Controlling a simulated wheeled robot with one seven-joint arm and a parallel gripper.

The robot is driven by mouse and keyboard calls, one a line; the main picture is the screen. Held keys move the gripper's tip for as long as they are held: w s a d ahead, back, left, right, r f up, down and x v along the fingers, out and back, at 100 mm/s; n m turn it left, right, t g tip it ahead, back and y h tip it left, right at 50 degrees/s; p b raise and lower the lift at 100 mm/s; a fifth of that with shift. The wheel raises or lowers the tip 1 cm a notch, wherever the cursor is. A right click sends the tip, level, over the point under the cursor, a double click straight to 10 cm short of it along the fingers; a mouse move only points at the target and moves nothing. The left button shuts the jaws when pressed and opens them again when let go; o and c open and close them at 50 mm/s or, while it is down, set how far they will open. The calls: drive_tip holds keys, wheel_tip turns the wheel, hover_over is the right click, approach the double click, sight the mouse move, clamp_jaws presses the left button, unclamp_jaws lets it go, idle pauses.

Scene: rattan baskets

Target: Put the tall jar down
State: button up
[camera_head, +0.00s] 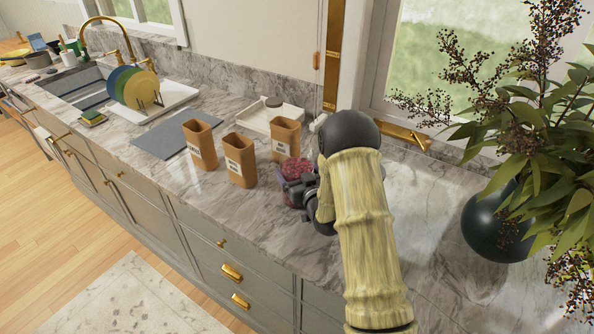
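A jar with a dark reddish, speckled top and a purple side (295,166) is in the middle of the head view, over the marble counter. I take it to be the tall jar. My black gripper (297,188) is at the jar's near right side, with its fingers against the jar's body, and it appears shut on it. The fingers and my arm hide much of the jar's lower part. I cannot tell whether its base touches the counter.
Several brown labelled containers (240,160) stand close left of the jar. A white tray (258,117) lies behind them. A grey mat (176,138), a rack with plates (139,88) and a sink (80,87) are further left. A dark round vase (497,222) with foliage stands right.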

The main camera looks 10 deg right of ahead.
drive_tip(key=o, duration=1.8)
drive_tip(key=shift+f, duration=0.1)
drive_tip(key=shift+s, duration=0.1)
drive_tip(key=s+d+b, duration=0.2)
drive_tip(key=s+b, duration=0.1)
drive_tip(key=s, duration=0.8)
drive_tip(key=shift+s+d, duration=0.15)
drive_tip(key=shift+s, duration=0.2)
drive_tip(key=shift+w, duration=0.1)
